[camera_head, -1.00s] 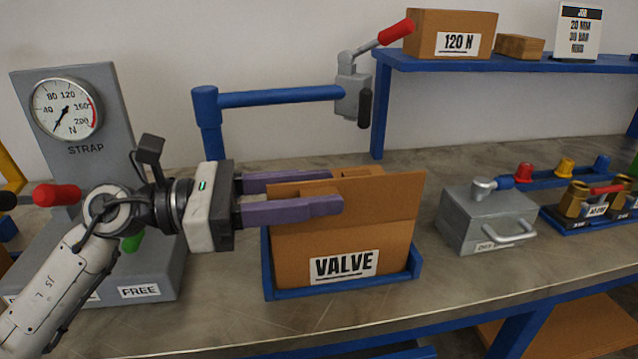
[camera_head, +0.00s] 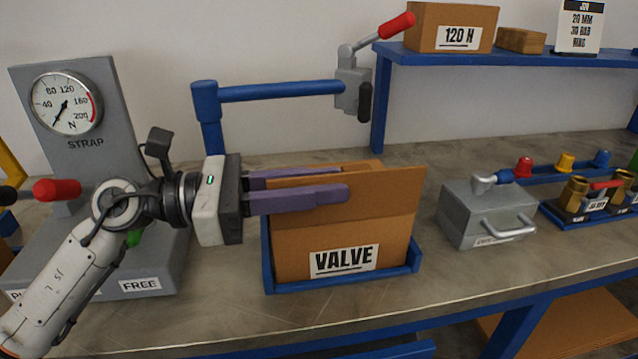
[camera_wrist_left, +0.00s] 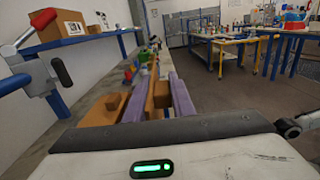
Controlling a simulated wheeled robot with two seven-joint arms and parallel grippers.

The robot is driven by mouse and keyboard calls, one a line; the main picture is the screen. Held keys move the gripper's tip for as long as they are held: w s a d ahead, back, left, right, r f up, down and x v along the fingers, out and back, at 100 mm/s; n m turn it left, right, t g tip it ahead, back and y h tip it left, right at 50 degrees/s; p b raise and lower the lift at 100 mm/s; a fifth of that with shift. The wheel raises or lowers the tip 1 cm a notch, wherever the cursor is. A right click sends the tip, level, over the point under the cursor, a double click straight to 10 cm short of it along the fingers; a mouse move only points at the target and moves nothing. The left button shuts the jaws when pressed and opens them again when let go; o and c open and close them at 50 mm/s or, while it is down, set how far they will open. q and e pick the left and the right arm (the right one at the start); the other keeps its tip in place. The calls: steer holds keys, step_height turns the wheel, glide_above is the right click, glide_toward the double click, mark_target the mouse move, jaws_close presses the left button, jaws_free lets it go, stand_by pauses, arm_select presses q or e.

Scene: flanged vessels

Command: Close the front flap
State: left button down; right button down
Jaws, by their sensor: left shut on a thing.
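The cardboard box (camera_head: 298,242) labelled VALVE stands on the bench in a low blue tray frame (camera_head: 345,281). Its front flap (camera_head: 392,192) stands up above the front wall. My left gripper (camera_head: 343,182) reaches in from the left with its purple fingers on either side of this flap, one in front and one behind, shut on it. In the left wrist view, brown cardboard (camera_wrist_left: 158,98) shows between the two fingers. The front finger covers part of the flap, and the box's inside is mostly hidden. My right gripper is not in view.
A strap unit (camera_head: 92,150) with a gauge stands at the left. A blue post arm (camera_head: 270,94) with a red-handled tool head (camera_head: 352,90) is behind the box. A grey handled block (camera_head: 485,213) stands to the right. A blue shelf (camera_head: 500,54) is at the back.

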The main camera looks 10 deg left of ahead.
arm_select(q)
steer(key=shift+w, duration=0.15)
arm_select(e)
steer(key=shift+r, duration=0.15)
arm_select(q)
steer(key=shift+w+a+r+n+p, duration=0.2)
steer(key=shift+n+p, duration=0.15)
steer(key=shift+n, duration=0.25)
steer(key=shift+w+a+n+p, duration=0.1)
steer(key=shift+w+n+p, duration=0.35)
steer(key=shift+n, duration=0.15)
steer(key=w+n, duration=0.1)
steer(key=n+p, duration=0.1)
steer(key=n, duration=0.1)
steer(key=w+a+n+p, duration=0.1)
steer(key=shift+w+f+n, duration=0.3)
steer(key=shift+w+f, duration=0.05)
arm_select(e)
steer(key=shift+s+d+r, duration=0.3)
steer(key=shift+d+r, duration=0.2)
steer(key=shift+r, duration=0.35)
